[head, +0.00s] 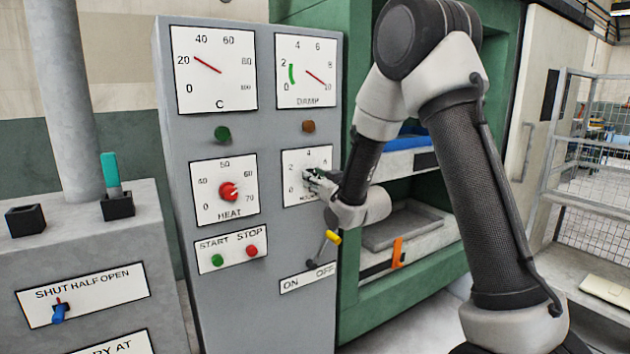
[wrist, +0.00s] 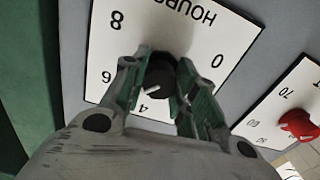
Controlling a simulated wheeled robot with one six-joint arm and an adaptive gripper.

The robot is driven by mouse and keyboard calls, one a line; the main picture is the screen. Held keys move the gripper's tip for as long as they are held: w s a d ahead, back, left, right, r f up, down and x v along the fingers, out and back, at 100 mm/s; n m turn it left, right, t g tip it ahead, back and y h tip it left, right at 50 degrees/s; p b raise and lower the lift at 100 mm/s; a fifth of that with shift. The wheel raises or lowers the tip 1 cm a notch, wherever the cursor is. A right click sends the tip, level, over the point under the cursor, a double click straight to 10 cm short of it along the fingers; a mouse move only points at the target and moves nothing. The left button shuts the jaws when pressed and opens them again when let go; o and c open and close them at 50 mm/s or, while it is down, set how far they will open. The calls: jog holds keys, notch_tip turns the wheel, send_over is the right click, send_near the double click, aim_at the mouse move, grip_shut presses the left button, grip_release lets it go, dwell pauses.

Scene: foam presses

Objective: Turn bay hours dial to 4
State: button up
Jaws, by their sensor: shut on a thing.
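The bay hours dial (wrist: 220,38) is a white plate with a black knob (wrist: 160,78), seen upside down in the wrist view. Its numbers 0, 4, 6 and 8 show there; the 2 is hidden by a finger. My gripper (wrist: 158,88) is shut on the knob, with one green-padded finger on each side. In the head view the dial plate (head: 291,193) is on the grey panel, and my gripper (head: 318,184) covers its knob and part of the HOURS label.
The red HEAT knob (head: 228,191) is left of the hours dial. START (head: 217,260) and STOP (head: 252,251) buttons are below it. A yellow-tipped ON/OFF lever (head: 332,238) is close below my gripper. The green press (head: 420,300) stands to the right.

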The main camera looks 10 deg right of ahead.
jog(key=n, duration=0.4)
jog(key=shift+f+n, duration=0.1)
jog(key=shift+n, duration=2.2)
jog(key=shift+d, duration=0.1)
